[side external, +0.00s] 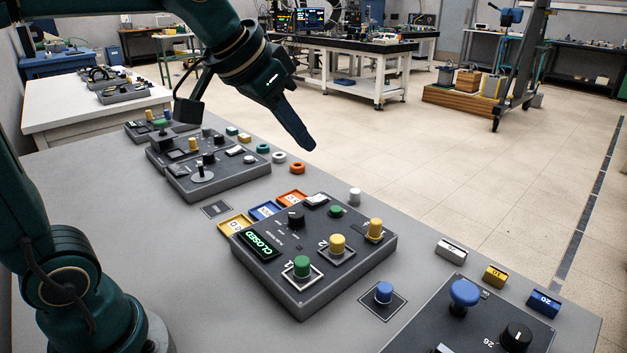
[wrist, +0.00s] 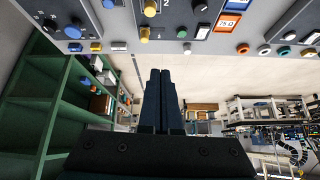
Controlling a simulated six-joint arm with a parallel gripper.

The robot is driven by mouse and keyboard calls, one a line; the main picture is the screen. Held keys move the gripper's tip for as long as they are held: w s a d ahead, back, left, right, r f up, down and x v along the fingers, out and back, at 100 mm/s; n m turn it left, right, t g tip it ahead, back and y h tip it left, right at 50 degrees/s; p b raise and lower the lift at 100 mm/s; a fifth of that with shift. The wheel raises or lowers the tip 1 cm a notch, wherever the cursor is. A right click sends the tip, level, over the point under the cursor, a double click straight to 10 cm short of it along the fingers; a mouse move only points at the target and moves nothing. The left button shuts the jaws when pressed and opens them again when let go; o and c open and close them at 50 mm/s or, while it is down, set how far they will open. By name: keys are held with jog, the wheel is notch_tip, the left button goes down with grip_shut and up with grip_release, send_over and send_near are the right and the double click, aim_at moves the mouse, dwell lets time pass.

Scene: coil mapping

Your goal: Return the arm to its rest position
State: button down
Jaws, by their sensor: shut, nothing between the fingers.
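My gripper (side external: 305,141) is shut and empty. In the side external view it hangs in the air above the far edge of the grey bench (side external: 120,220), pointing down and to the right. In the wrist view its two fingers (wrist: 161,75) lie together, with the floor behind them. The nearest panel, the dark box with the green "CLOSED" display (side external: 262,245), stands on the bench below the gripper and apart from it. A green peg (side external: 302,266) and a yellow peg (side external: 337,243) stand on that panel. Nothing touches the fingers.
Other control panels stand at the left (side external: 215,175) and front right (side external: 480,322) of the bench. A blue knob (side external: 383,292) sits on a dark square. Small labelled blocks (side external: 495,275) and coloured rings (side external: 297,168) line the far edge. Beyond it is open floor (side external: 450,170).

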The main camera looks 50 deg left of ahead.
jog(key=s+d+f+n+g, duration=0.1)
jog(key=s+f, duration=0.8)
jog(key=s, duration=0.5)
jog(key=shift+s, duration=0.35)
dwell(3.7)
